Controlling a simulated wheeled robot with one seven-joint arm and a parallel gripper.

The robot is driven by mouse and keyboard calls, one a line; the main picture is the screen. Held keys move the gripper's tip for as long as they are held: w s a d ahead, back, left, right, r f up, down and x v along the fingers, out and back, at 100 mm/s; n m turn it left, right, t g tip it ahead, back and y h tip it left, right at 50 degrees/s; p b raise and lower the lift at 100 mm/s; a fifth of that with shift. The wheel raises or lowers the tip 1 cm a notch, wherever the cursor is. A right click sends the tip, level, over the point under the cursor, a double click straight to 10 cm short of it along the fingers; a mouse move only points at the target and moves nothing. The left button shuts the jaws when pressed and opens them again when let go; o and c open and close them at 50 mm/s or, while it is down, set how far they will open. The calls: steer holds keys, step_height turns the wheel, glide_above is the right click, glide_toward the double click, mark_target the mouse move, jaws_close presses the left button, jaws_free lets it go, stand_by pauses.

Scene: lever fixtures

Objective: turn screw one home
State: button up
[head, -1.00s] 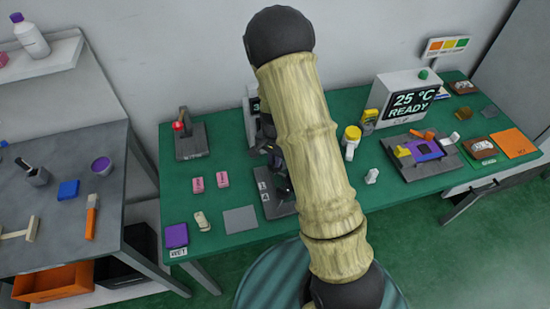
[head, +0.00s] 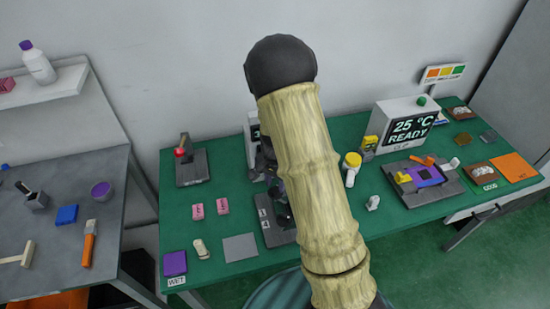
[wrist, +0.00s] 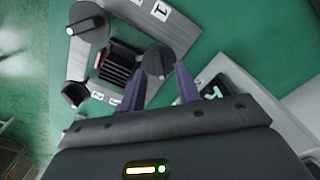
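My gripper (wrist: 159,72) is at the lower middle of the wrist view, its two dark fingers apart. A dark round screw knob (wrist: 156,60) with a pale line on top shows between and just beyond the fingertips. I cannot tell whether the fingers touch it.
A ribbed dark block (wrist: 115,68) and a small dark cup-like part (wrist: 75,93) stand by the knobs. A pale box-like fixture (wrist: 225,85) is close right of the fingers. On the green table, a red-knobbed lever fixture (head: 192,165) stands left, a display box (head: 408,125) right.

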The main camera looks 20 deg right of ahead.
mark_target(275, 189)
step_height(275, 189, up, 15)
steer(key=shift+r, duration=0.2)
steer(key=shift+s, duration=0.1)
stand_by(0.5)
steer(key=s+n+t, duration=0.2)
steer(key=s+n, duration=0.7)
steer(key=s, duration=0.5)
steer(key=shift+s+f+t, duration=0.25)
steer(key=shift+t, duration=0.05)
stand_by(1.6)
